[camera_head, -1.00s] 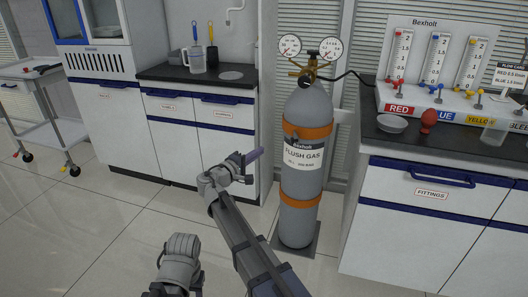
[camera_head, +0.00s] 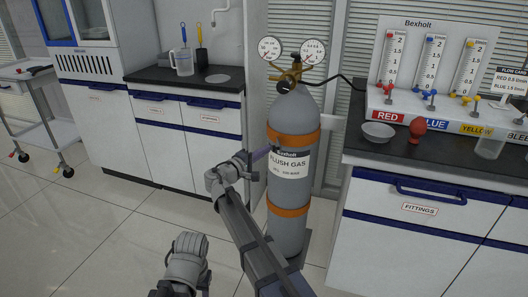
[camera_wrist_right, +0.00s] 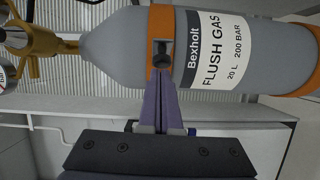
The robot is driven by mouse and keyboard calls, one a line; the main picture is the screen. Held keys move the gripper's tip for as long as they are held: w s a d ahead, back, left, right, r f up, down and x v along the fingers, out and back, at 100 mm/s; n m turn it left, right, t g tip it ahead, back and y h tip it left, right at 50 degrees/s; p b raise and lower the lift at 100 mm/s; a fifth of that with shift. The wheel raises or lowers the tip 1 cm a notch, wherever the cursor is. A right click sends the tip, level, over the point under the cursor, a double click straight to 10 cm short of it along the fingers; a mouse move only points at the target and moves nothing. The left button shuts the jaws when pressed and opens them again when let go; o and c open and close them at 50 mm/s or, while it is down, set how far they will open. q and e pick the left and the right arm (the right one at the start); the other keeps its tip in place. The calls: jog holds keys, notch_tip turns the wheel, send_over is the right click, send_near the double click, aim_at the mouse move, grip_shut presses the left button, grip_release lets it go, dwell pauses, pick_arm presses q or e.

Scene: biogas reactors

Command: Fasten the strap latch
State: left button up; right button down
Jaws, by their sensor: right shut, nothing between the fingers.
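The grey flush gas cylinder (camera_head: 288,225) stands upright with an orange upper strap (camera_head: 296,136) and an orange lower strap (camera_head: 288,210). In the right wrist view, a dark latch piece (camera_wrist_right: 161,56) sits on the upper strap (camera_wrist_right: 160,22), next to the flush gas label. My right gripper (camera_head: 267,151) is shut and empty, its purple fingers pointing at the cylinder. In the right wrist view its fingertips (camera_wrist_right: 161,76) are right at the latch's lower end; I cannot tell whether they touch. My left gripper's fingers do not show.
A brass regulator (camera_head: 288,77) with two gauges tops the cylinder, and a black hose runs right. The fittings counter (camera_head: 412,207) stands close on the right, bearing a dish (camera_head: 378,132) and a red bulb (camera_head: 417,130). Another cabinet (camera_head: 170,140) is behind left.

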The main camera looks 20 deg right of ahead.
aim_at(280, 150)
jog(key=shift+s, duration=0.1)
jog(key=shift+s+d+n+t+y, duration=0.3)
jog(key=shift+n+t+y, duration=0.1)
jog(key=shift+t, duration=0.1)
jog(key=shift+s+d+n+t+y, duration=0.95)
jog(key=shift+d+n+t+y, duration=0.1)
jog(key=shift+n+t+y, duration=0.3)
jog(key=shift+s+d+n+t+y, duration=0.3)
jog(key=shift+d+n+t+y, duration=0.5)
jog(key=shift+y, duration=0.45)
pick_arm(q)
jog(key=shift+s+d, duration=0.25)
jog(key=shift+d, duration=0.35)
pick_arm(e)
jog(key=d, duration=0.6)
jog(key=shift+n+y, duration=0.4)
jog(key=shift+n, duration=0.05)
jog(key=shift+w+d+t, duration=0.15)
jog(key=shift+t, duration=0.1)
